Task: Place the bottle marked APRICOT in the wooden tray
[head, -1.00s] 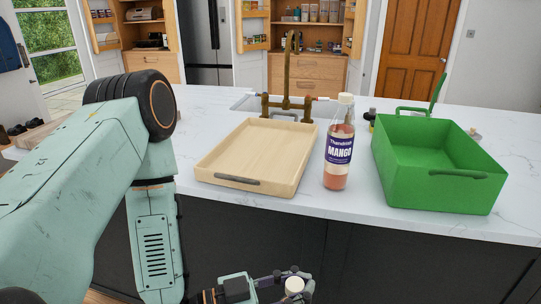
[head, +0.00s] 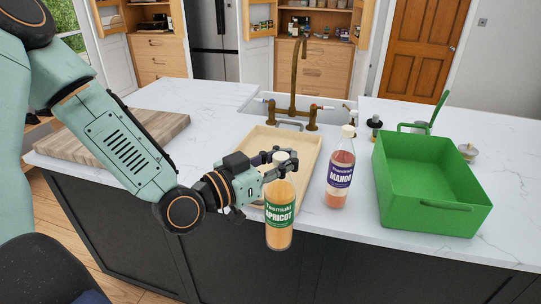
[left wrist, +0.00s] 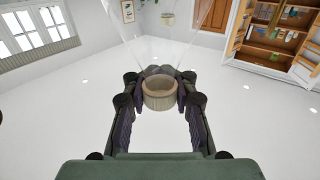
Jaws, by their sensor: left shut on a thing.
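The bottle marked APRICOT (head: 279,217) has orange contents, a green label and a white cap. My left gripper (head: 277,163) is shut on it near the cap and holds it upright. In the head view the bottle is in front of the wooden tray (head: 257,138) and hides part of its near side. The tray is pale and shallow, lies on the white counter, and its visible part is empty. In the left wrist view the round cap (left wrist: 159,93) sits between the fingers. My right gripper is not in view.
A bottle marked MANGO (head: 340,176) stands just right of the tray. A green crate (head: 432,219) is farther right. A brass tap (head: 296,95) and sink are behind the tray. A wooden board (head: 115,140) lies at the left on the counter (head: 212,98).

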